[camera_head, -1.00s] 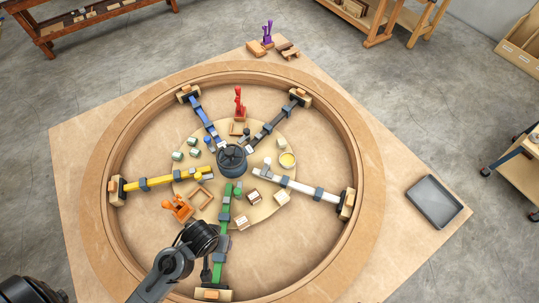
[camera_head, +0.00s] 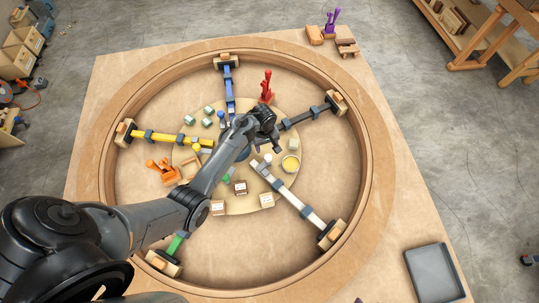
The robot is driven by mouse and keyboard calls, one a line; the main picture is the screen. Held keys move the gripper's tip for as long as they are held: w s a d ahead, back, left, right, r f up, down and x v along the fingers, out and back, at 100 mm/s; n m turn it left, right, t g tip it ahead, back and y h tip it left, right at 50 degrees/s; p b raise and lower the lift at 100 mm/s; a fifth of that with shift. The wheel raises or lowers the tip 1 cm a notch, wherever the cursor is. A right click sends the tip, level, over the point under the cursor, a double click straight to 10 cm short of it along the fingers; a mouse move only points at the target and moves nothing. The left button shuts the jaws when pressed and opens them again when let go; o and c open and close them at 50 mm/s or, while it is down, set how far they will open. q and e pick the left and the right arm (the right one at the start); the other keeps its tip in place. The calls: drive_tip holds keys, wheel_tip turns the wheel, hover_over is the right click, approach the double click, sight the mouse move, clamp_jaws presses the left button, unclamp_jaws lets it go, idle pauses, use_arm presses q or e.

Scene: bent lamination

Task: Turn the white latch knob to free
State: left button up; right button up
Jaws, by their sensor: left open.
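The white latch knob (camera_head: 268,158) is a small pale ball near the hub, at the inner end of the white bar (camera_head: 293,198). The white bar runs from there down and right to a wooden block on the ring wall. My left arm reaches in from the lower left across the ring. My left gripper (camera_head: 264,146) is open over the hub area, just above the knob in the picture, with nothing seen between its fingers. Whether a finger touches the knob cannot be told. My arm hides most of the hub and much of the green bar (camera_head: 174,244). My right gripper is not in view.
A round wooden ring wall (camera_head: 371,170) encloses the bars. Blue (camera_head: 229,90), yellow (camera_head: 165,138) and black (camera_head: 304,117) bars also run inward. A grey tray (camera_head: 434,273) lies lower right.

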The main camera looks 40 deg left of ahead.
sight(268, 157)
use_arm(q)
drive_tip(key=f, duration=0.3)
drive_tip(key=f+b, duration=0.1)
drive_tip(key=f, duration=0.3)
drive_tip(key=f+b, duration=0.1)
drive_tip(key=f, duration=0.2)
drive_tip(key=shift+w+d+f, duration=0.1)
drive_tip(key=shift+w+f, duration=0.05)
drive_tip(key=shift+w, duration=0.1)
drive_tip(key=c, duration=1)
drive_tip(key=shift+c, duration=0.2)
